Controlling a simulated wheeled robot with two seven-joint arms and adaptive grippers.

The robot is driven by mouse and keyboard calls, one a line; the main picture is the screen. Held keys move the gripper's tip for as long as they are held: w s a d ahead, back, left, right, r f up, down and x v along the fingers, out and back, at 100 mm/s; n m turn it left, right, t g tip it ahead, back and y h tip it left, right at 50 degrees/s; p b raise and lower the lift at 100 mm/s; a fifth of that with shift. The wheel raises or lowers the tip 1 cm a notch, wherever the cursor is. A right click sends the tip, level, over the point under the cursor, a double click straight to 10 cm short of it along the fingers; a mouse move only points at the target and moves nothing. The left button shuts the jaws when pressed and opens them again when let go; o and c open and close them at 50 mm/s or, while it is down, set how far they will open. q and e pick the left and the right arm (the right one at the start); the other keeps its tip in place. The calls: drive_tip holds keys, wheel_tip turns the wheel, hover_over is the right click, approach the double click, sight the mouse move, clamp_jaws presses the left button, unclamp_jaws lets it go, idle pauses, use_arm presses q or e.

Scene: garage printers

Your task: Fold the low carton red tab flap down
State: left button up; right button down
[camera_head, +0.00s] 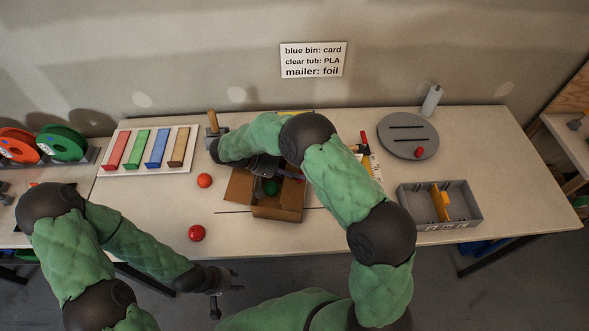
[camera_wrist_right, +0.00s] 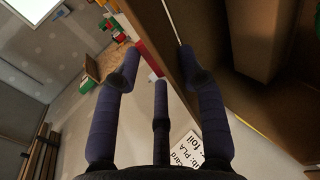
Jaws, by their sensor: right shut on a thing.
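The low brown carton (camera_head: 277,209) stands open on the middle of the table with a dark green thing (camera_head: 271,187) inside. A flap (camera_head: 240,187) stands out at its left side. My right forearm covers its far side, and I cannot make out the red tab flap in the head view. My right gripper (camera_wrist_right: 159,55) is at the carton; in the right wrist view a brown carton panel (camera_wrist_right: 160,25) runs by its fingers, with a red strip (camera_wrist_right: 146,54) beside it. The exact grip is partly hidden. My left gripper (camera_head: 227,299) is open and empty before the table's front edge.
A tray of coloured strips (camera_head: 188,168) is at left. A grey round plate (camera_head: 397,147) and a grey divided bin (camera_head: 470,212) are at right. A wooden handle (camera_head: 212,120) stands behind.

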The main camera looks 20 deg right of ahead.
drive_tip(key=shift+s+a+f+g+h+b, duration=0.15)
drive_tip(key=shift+f+h+b, duration=0.15)
drive_tip(key=shift+f, duration=0.1)
drive_tip(key=shift+s+a+f+g+h+b, duration=0.1)
drive_tip(key=shift+a+f+g+h+b, duration=0.05)
drive_tip(key=shift+f+h, duration=0.2)
drive_tip(key=c, duration=0.7)
unclamp_jaws()
drive_tip(key=shift+w+r, duration=0.15)
drive_tip(key=shift+r, duration=0.05)
drive_tip(key=shift+r, duration=0.1)
